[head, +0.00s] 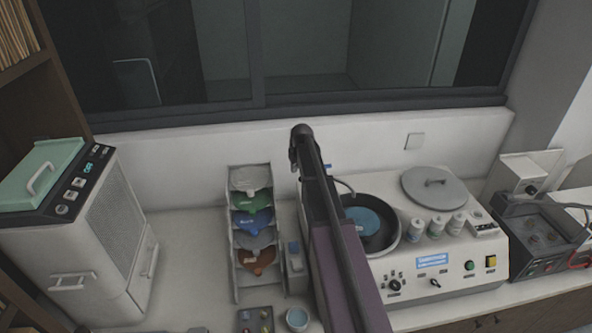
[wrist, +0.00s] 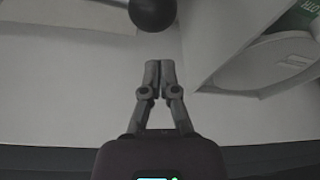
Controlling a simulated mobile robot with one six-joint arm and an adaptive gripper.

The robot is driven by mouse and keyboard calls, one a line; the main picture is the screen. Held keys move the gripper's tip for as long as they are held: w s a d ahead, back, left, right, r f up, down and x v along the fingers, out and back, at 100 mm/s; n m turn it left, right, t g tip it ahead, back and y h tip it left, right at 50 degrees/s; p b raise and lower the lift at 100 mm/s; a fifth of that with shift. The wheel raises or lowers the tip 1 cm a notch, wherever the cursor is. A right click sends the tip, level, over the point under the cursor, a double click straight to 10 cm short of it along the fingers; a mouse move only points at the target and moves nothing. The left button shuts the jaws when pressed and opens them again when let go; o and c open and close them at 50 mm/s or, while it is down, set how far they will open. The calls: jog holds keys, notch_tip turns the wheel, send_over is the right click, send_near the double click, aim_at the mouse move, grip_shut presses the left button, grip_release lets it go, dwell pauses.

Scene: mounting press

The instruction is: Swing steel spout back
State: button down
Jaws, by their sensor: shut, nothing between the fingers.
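A thin, pale curved steel spout (head: 346,187) shows at the back left rim of the polishing machine's bowl, beside my arm. Part of it and of the bowl's left side is hidden behind my arm. In the wrist view my gripper (wrist: 160,64) is shut and empty, its fingertips together. A dark round ball (wrist: 153,12) lies just ahead of the fingertips, apart from them and cut off by the top edge. I cannot tell whether it belongs to the spout. In the head view my arm hides the fingertips.
The polishing machine (head: 440,282) has a blue disc (head: 366,220), a round grey lid (head: 432,186) and several white bottles. A white cabinet unit (head: 117,213) is further left. A window and wall close off the back.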

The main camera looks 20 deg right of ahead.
jog(key=shift+s, duration=1.85)
jog(key=shift+a, duration=0.15)
